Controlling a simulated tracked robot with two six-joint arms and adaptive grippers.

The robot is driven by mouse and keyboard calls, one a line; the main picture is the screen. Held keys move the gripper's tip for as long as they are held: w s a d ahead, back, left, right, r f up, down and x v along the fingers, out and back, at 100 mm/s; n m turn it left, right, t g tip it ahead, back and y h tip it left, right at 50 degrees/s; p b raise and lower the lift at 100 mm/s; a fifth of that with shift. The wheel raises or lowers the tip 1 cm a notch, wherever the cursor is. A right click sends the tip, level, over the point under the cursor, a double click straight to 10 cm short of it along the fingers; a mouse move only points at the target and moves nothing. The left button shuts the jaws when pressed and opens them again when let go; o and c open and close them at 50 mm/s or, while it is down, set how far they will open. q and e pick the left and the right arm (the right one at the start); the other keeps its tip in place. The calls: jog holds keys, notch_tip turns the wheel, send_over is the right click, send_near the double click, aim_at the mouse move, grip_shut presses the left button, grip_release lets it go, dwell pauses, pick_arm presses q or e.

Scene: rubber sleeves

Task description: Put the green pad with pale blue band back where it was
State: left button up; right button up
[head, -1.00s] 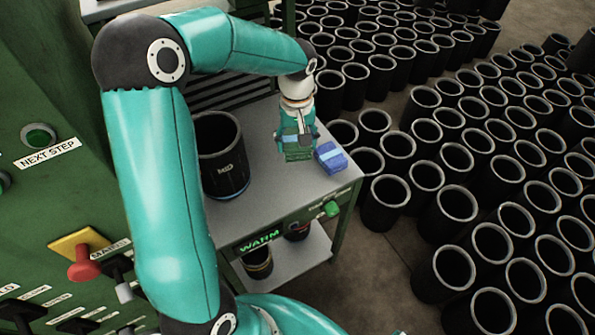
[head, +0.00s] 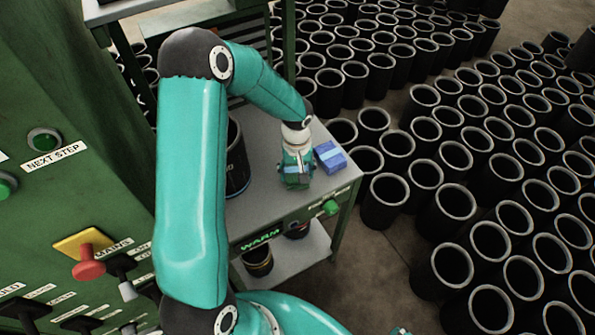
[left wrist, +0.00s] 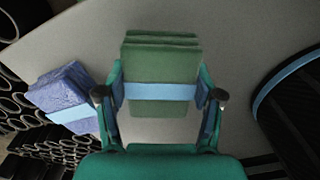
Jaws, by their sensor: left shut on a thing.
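The green pad with pale blue band (left wrist: 160,68) is between the two fingers of my left gripper (left wrist: 160,98) in the left wrist view. The fingers press on its sides at the band. In the head view my left gripper (head: 295,178) points down over the grey table (head: 262,205), and the pad is mostly hidden by it. I cannot tell whether the pad touches the table top. A blue pad with a lighter band (head: 330,157) lies just right of the gripper; it also shows at the left in the left wrist view (left wrist: 62,95). My right gripper is not clearly seen.
A large black sleeve (head: 238,165) stands on the table left of the gripper, partly behind my arm. Many black sleeves (head: 425,175) stand on the floor to the right. A green control panel (head: 70,200) is at the left.

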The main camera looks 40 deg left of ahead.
aim_at(297, 171)
pick_arm(q)
jog(key=o, duration=1.4)
jog(key=shift+c, duration=0.2)
notch_tip(297, 171, up, 12)
jog(key=b, duration=0.1)
